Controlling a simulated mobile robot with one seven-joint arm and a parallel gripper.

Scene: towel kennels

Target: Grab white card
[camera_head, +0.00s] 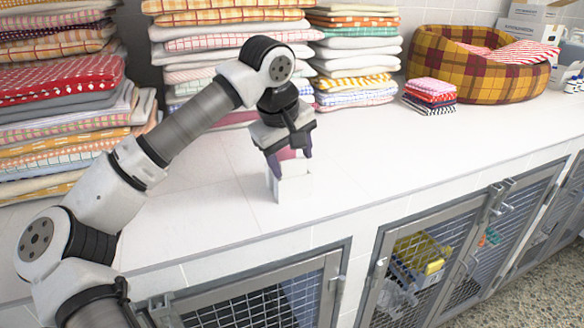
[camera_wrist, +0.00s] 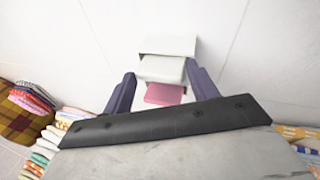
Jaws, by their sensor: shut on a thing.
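My gripper (camera_head: 288,163) is low over the white counter, pointing down, with its two dark purple fingers on either side of a small group of white and pink pieces. In the wrist view, a white card-like piece (camera_wrist: 160,69) spans the gap between the fingertips, and the gripper is shut on it. A pink piece (camera_wrist: 163,94) also lies between the fingers, nearer the palm. Another white, flat-topped piece (camera_wrist: 168,46) is just beyond the fingertips. In the head view, white sides (camera_head: 292,188) show below the fingers. The exact finger contact is partly hidden.
Tall stacks of folded towels (camera_head: 225,45) line the back of the counter (camera_head: 380,150). A plaid pet bed (camera_head: 480,75) and a small stack of folded cloths (camera_head: 430,95) are at the right. Mesh kennel doors (camera_head: 430,260) are below the front edge. The counter right of my gripper is clear.

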